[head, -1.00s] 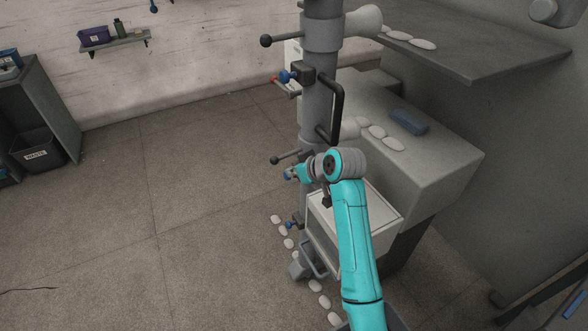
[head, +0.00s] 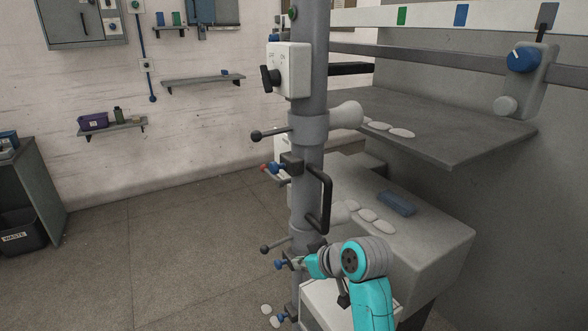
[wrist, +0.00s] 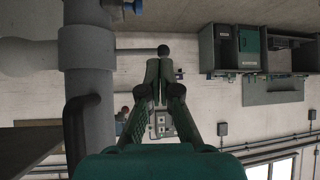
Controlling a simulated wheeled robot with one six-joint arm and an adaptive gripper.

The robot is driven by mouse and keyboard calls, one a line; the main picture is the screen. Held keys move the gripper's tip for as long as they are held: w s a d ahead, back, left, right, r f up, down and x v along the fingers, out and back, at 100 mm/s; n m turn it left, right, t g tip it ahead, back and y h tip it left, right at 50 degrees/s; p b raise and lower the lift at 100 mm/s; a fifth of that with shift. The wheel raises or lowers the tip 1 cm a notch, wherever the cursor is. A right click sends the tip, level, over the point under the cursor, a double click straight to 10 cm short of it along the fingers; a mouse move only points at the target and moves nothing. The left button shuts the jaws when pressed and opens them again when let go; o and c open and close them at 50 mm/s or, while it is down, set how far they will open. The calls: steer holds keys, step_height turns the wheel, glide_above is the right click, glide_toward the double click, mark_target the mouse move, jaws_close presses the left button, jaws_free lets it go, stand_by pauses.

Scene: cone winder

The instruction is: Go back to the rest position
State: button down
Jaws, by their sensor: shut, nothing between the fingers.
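My teal arm (head: 370,300) rises at the bottom of the head view and bends left toward the grey column (head: 310,180). In the wrist view my gripper (wrist: 158,72) is shut, with its two dark fingers together and nothing between them. A black ball-ended lever (wrist: 163,50) shows just past the fingertips; I cannot tell whether they touch it. The column also stands left of the fingers in the wrist view (wrist: 88,50). In the head view the fingers are hard to make out against the column.
A black handle (head: 326,200) and small levers with blue knobs (head: 279,265) stick out of the column close to my wrist. A grey machine block (head: 430,235) with a blue object (head: 397,203) stands at right, under a shelf (head: 440,135). The floor (head: 180,250) at left is open.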

steer(key=s+d+f+m+t+h, duration=0.1)
steer(key=s+d+f+m, duration=0.2)
steer(key=f, duration=0.4)
steer(key=s+d+f+t, duration=0.1)
steer(key=s+d+f, duration=0.1)
steer(key=s+f, duration=0.5)
steer(key=s+d+f+m+t+h, duration=0.1)
steer(key=s+d+f+m, duration=0.2)
steer(key=s, duration=0.4)
steer(key=s+d+f+t+h, duration=0.1)
steer(key=s+d+f+h, duration=0.15)
steer(key=s+f, duration=0.3)
steer(key=s+d+r+m+t, duration=0.1)
steer(key=s+d, duration=0.1)
steer(key=s, duration=0.6)
steer(key=s+d+r+m+t, duration=0.1)
steer(key=s+d, duration=0.2)
steer(key=s, duration=0.5)
steer(key=s+d+r+t+h, duration=0.1)
steer(key=s+r+h, duration=0.1)
steer(key=s+r, duration=0.8)
steer(key=f+v, duration=0.1)
steer(key=v, duration=0.3)
steer(key=shift+s, duration=0.25)
